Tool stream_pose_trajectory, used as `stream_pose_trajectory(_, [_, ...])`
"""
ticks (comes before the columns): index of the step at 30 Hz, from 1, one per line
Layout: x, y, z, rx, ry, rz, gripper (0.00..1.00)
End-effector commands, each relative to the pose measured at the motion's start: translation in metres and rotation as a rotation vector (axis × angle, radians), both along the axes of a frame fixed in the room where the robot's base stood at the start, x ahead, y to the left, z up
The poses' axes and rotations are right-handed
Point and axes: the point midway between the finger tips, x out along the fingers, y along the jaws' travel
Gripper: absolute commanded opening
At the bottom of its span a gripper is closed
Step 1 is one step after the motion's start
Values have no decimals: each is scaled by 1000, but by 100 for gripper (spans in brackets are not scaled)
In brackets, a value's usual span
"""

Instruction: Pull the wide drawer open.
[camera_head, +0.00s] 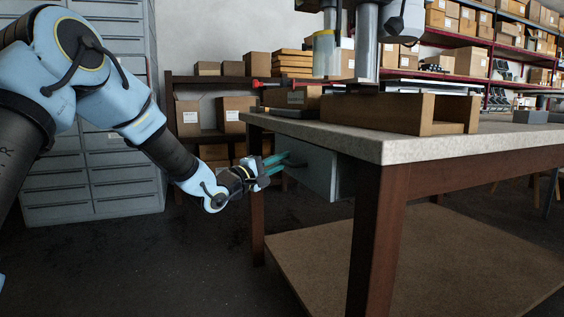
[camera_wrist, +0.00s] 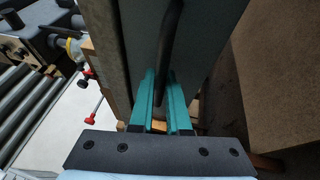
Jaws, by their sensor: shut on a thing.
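A dark bar handle (camera_wrist: 170,40) runs along that front. My gripper (camera_head: 286,159) reaches the drawer front from the left, with its teal fingers at the handle. In the wrist view the fingers (camera_wrist: 163,92) are on either side of the bar's near end, shut on it. The exact contact is partly hidden by the fingers. I cannot tell how far the drawer stands out.
The workbench (camera_head: 390,148) has a pale top, brown legs and a low shelf (camera_head: 420,250). A wooden tray (camera_head: 400,113) and a machine stand on top. A grey cabinet (camera_head: 95,180) and shelves with boxes (camera_head: 205,120) stand behind. The floor left of the bench is clear.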

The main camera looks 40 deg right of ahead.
Motion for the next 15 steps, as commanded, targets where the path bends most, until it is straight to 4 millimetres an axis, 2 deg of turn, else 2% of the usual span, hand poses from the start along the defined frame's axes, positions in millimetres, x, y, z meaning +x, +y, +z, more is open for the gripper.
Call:
stream_pose_trajectory(8, [1, 2, 1, 0, 0, 1, 0])
stream_pose_trajectory(11, [3, 7, 2, 0, 0, 1, 0])
stream_pose_trajectory(15, [11, 25, 4, 1, 2, 3, 0])
